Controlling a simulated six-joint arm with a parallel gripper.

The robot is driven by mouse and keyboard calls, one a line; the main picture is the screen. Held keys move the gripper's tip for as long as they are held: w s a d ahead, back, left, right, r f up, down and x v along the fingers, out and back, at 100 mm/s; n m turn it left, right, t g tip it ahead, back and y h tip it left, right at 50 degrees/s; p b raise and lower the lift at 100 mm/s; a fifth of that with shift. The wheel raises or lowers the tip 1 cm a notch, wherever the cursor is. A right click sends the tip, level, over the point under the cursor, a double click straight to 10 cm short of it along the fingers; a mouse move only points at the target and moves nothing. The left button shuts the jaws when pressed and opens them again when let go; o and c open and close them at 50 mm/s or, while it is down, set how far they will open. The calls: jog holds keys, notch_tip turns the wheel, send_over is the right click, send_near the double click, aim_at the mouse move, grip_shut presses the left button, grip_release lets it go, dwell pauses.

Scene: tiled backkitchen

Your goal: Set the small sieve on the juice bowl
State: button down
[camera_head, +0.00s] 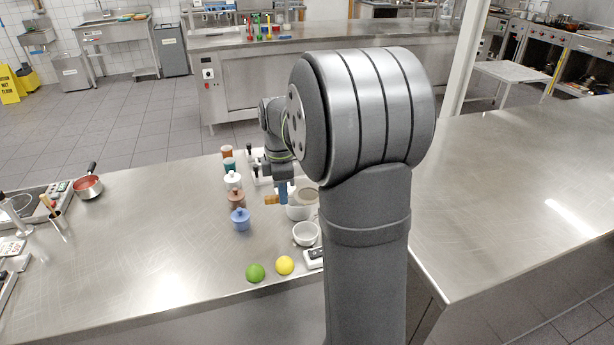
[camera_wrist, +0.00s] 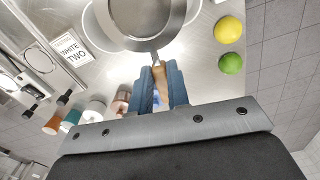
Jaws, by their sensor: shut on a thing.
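My gripper (camera_head: 283,196) is shut on the handle of the small sieve; its blue fingers (camera_wrist: 160,88) pinch the brown handle (camera_wrist: 159,74) in the wrist view. The round grey sieve (camera_wrist: 146,18) points away from the fingers, its top cut off by the picture edge. In the head view the sieve (camera_head: 308,195) appears over a white bowl (camera_head: 299,212); I cannot tell whether they touch. That bowl's rim (camera_wrist: 93,40) shows left of the sieve in the wrist view. A smaller white bowl (camera_head: 305,236) stands nearer the front. No juice is visible in either.
A row of jars, including a blue one (camera_head: 240,220) and a brown one (camera_head: 236,200), stands left of my gripper. A lime (camera_head: 255,273) and a lemon (camera_head: 285,265) lie near the front edge. A "WHITE TWO" card (camera_wrist: 72,48) lies beyond. The counter's left middle is clear.

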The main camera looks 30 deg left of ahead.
jog(key=shift+m, duration=0.8)
jog(key=s+a+f, duration=0.1)
jog(key=s+a, duration=0.1)
jog(key=s+a+f, duration=0.1)
jog(key=s+f, duration=0.1)
jog(key=s+a+f, duration=0.1)
jog(key=s+a, duration=0.1)
jog(key=s, duration=0.1)
jog(key=shift+a+f, duration=0.3)
jog(key=shift+f, duration=0.05)
jog(key=shift+w+d+f, duration=0.2)
jog(key=shift+d+f, duration=0.15)
jog(key=shift+f, duration=0.2)
jog(key=shift+w+d+f, duration=0.2)
jog(key=shift+d+f, duration=0.15)
jog(key=shift+f, duration=0.15)
jog(key=shift+w+d, duration=0.5)
jog(key=shift+d, duration=0.35)
jog(key=shift+w+d, duration=0.5)
jog(key=shift+d, duration=0.35)
jog(key=shift+w+d, duration=0.5)
jog(key=shift+d, duration=0.35)
jog(key=shift+f, duration=0.65)
jog(key=shift+f, duration=0.25)
jog(key=c, duration=0.8)
grip_release()
